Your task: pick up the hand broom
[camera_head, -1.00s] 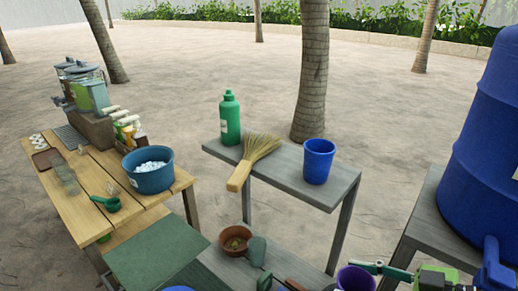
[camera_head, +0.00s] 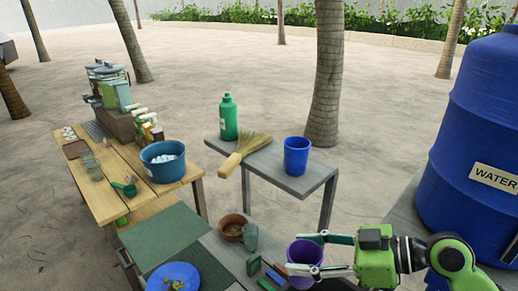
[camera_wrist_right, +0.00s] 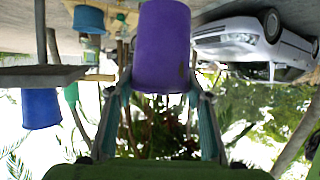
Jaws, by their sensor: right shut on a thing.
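The hand broom (camera_head: 246,151) lies on the grey table (camera_head: 290,178), its pale bristles pointing to the back right and its wooden handle sticking out over the front left edge. My right gripper (camera_head: 318,255) is at the lower right, well apart from the broom, and is shut on a purple cup (camera_head: 304,262). The purple cup also shows between the fingers in the right wrist view (camera_wrist_right: 162,48). My left gripper is not in view.
A green bottle (camera_head: 228,118) stands behind the broom and a blue cup (camera_head: 296,156) to its right. A large blue water barrel (camera_head: 470,140) stands at the right. A wooden table (camera_head: 100,200) holds a blue bucket (camera_head: 163,168) at the left.

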